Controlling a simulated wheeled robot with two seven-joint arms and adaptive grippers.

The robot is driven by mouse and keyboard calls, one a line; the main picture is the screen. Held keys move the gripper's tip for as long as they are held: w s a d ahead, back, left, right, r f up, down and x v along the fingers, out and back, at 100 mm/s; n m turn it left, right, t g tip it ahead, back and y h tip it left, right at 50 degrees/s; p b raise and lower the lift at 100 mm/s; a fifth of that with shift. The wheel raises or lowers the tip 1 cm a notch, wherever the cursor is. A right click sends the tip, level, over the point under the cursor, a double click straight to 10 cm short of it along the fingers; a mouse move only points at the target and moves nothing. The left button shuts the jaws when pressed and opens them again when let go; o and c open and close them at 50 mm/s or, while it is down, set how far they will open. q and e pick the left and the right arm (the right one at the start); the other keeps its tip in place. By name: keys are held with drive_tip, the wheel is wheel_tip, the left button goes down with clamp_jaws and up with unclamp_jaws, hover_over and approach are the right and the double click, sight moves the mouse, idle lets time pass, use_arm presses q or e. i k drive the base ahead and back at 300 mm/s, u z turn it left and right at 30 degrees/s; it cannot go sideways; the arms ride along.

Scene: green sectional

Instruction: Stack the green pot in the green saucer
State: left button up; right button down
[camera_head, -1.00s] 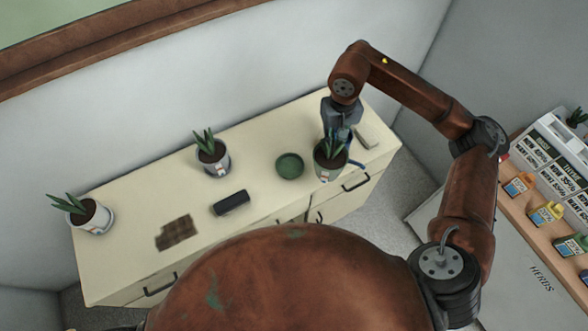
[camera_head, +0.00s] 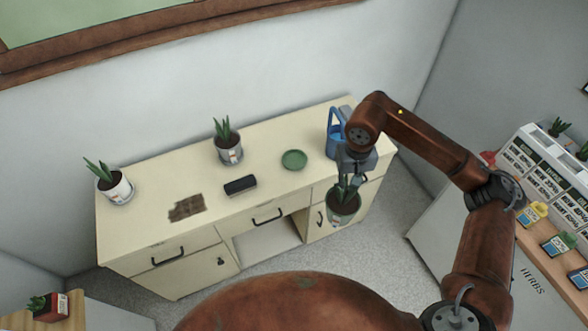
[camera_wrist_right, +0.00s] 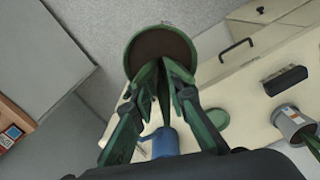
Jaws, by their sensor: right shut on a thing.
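The green pot (camera_head: 343,208) holds dark soil and a spiky plant. My right gripper (camera_head: 347,180) is shut on it at the plant side and holds it upright, in front of the cabinet's front edge in the head view. The pot also shows in the right wrist view (camera_wrist_right: 160,32), with the gripper (camera_wrist_right: 163,72) at its near side; the exact contact is hard to see. The green saucer (camera_head: 294,160) lies flat and empty on the cabinet top, left of the pot. It also shows in the right wrist view (camera_wrist_right: 217,118). My left gripper is not in view.
A blue watering can (camera_head: 334,140) stands behind the gripper. A grey potted plant (camera_head: 229,152), a white potted plant (camera_head: 117,189), a black box (camera_head: 240,185) and a brown patch (camera_head: 186,207) are on the cabinet top (camera_head: 265,185). A herb rack (camera_head: 560,190) stands at right.

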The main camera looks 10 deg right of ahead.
sight(295, 160)
drive_tip(key=u, duration=0.45)
drive_tip(key=i, duration=1)
